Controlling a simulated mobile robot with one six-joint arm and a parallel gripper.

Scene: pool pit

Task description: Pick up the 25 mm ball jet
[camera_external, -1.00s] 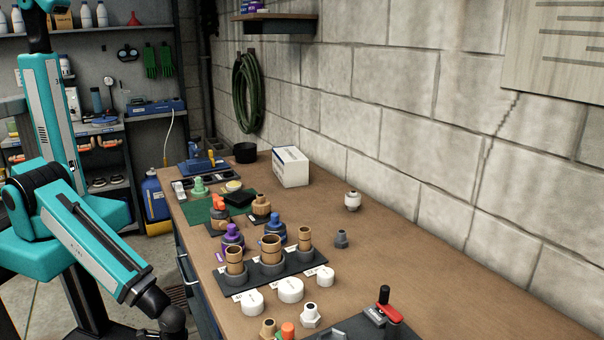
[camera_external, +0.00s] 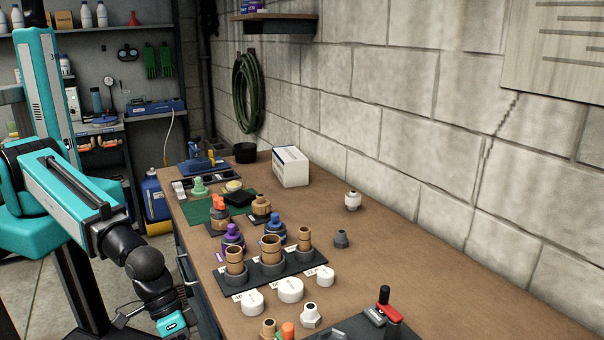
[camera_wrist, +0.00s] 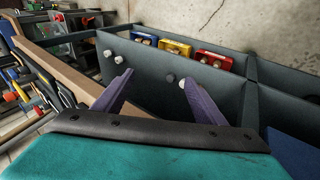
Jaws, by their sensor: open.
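I cannot tell for sure which fitting is the 25 mm ball jet. A small round white fitting (camera_external: 353,201) stands alone near the wall side of the bench. A white hexagonal fitting (camera_external: 310,316) with a dark opening sits near the front, and a small grey fitting (camera_external: 341,239) stands between them. My gripper (camera_wrist: 160,90) shows two purple fingers spread apart with nothing between them. In the external view my wrist is low, left of the bench edge and away from these fittings; the fingers are not clearly visible there.
A dark rack (camera_external: 287,271) with brown sleeves stands mid-bench, with white caps (camera_external: 290,290) before it. A white box (camera_external: 291,167) is behind. A red-handled tool (camera_external: 384,312) is at front. The wrist view shows a dark grey compartment (camera_wrist: 150,68) with coloured bins (camera_wrist: 174,48).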

